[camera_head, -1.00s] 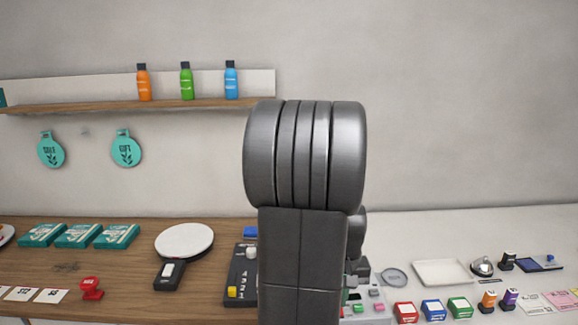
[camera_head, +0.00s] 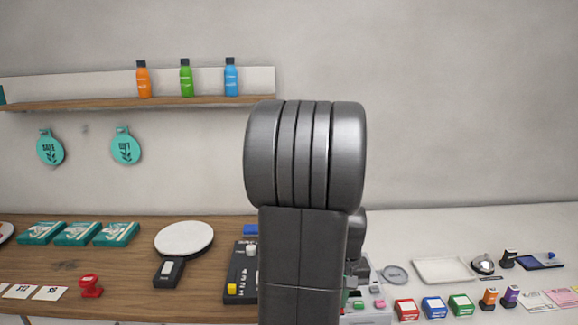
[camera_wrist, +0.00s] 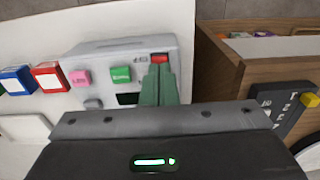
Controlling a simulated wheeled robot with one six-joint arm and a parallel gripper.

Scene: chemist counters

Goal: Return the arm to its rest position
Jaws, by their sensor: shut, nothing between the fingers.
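My arm (camera_head: 305,155) stands upright in the middle of the head view, and its grey links hide part of the counter. My gripper (camera_wrist: 158,85) shows in the wrist view with its green fingers closed together and nothing between them. The fingertips lie in front of a grey device (camera_wrist: 110,55) with a red button (camera_wrist: 159,58), a green button (camera_wrist: 121,74) and a pink button (camera_wrist: 80,77). I cannot tell whether the tips touch it. In the head view the gripper is mostly hidden behind the arm.
The white counter holds a tray (camera_head: 442,270), a bell (camera_head: 483,264) and coloured boxes (camera_head: 433,307). Bottles (camera_head: 186,79) stand on a wall shelf.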

